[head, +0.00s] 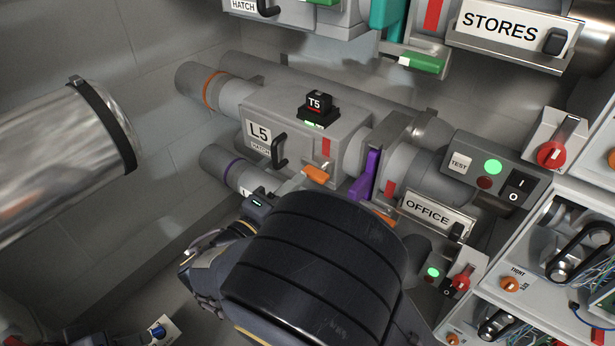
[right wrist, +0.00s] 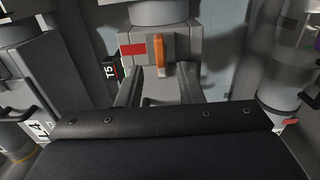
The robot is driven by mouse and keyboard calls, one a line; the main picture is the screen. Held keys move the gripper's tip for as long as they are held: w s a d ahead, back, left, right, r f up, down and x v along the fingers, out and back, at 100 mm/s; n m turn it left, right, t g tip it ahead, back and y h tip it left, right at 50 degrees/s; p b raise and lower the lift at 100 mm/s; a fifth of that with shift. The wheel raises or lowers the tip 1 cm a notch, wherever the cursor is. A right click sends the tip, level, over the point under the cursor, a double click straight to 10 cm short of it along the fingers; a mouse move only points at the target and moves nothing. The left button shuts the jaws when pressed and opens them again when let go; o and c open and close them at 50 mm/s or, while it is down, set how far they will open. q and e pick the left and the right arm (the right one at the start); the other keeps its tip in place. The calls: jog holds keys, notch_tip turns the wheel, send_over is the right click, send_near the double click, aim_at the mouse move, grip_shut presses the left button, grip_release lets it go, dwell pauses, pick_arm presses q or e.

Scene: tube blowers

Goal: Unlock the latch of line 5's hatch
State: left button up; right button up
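Line 5's grey hatch box (head: 300,125) is at the centre of the head view, with an L5 HATCH label (head: 259,134), a black handle (head: 279,152) and a black T5 block (head: 317,108) on top. An orange latch (head: 317,173) is on the box near a red patch. In the right wrist view the orange latch (right wrist: 159,55) is ahead, in line with the gap between the fingers. My right gripper (right wrist: 160,75) is open and empty, its fingers either side of that line. Contact cannot be told. In the head view my right arm hides its fingers. My left gripper is not clearly visible.
A purple lever (head: 367,175) stands right of the latch. The OFFICE sign (head: 428,211) and a TEST switch panel (head: 489,173) are further right. The STORES line (head: 500,27) runs above. A shiny metal cylinder (head: 65,155) fills the left side.

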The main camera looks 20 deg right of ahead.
aim_at(313, 171)
jog(key=b+x, duration=0.1)
jog(key=x, duration=0.4)
jog(key=shift+c, duration=0.2)
grip_shut()
